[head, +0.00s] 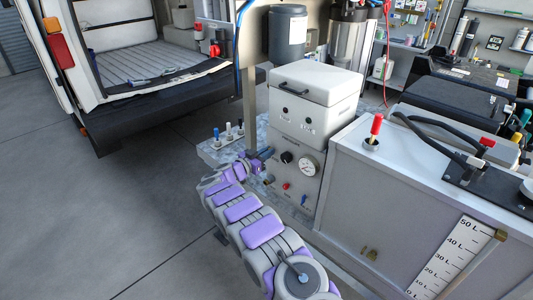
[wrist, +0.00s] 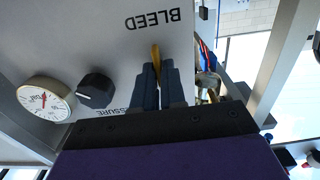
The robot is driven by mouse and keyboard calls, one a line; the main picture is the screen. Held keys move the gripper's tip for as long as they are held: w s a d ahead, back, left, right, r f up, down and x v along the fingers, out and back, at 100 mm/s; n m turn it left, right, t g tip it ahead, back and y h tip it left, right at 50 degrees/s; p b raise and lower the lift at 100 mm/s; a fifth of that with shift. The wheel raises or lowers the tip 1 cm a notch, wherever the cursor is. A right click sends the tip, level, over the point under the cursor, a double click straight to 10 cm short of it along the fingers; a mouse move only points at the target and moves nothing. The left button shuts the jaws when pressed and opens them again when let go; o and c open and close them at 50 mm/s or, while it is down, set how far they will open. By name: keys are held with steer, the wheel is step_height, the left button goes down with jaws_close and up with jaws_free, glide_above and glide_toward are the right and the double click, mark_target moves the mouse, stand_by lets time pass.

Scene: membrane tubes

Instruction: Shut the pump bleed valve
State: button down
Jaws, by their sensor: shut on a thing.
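The valve body is hidden behind the fingers. In the head view my gripper (head: 264,154) is at the left side of the white pump unit (head: 312,90), and the bleed handle cannot be made out there.
A black knob (wrist: 96,90) and a round pressure gauge (wrist: 44,100) sit beside my fingers on the panel. A vertical post (head: 249,100) stands just behind my gripper. The floor at the left is clear.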

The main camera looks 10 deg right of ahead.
steer(key=shift+a+r+m+p, duration=0.1)
steer(key=shift+r+m+p, duration=0.05)
steer(key=shift+m+p, duration=0.2)
steer(key=shift+s+d+f+m+p, duration=0.15)
steer(key=shift+f+m+p, duration=0.2)
steer(key=shift+m, duration=2.5)
steer(key=shift+s+d+f+m+p, duration=0.1)
steer(key=shift+m+p, duration=0.3)
steer(key=shift+m, duration=2.45)
steer(key=shift+s+d+f+m+p, duration=0.15)
steer(key=shift+f+m+p, duration=0.2)
steer(key=shift+m, duration=2.5)
steer(key=c, duration=1.3)
jaws_free()
steer(key=shift+r, duration=0.1)
steer(key=shift+o, duration=0.2)
steer(key=shift+a, duration=0.1)
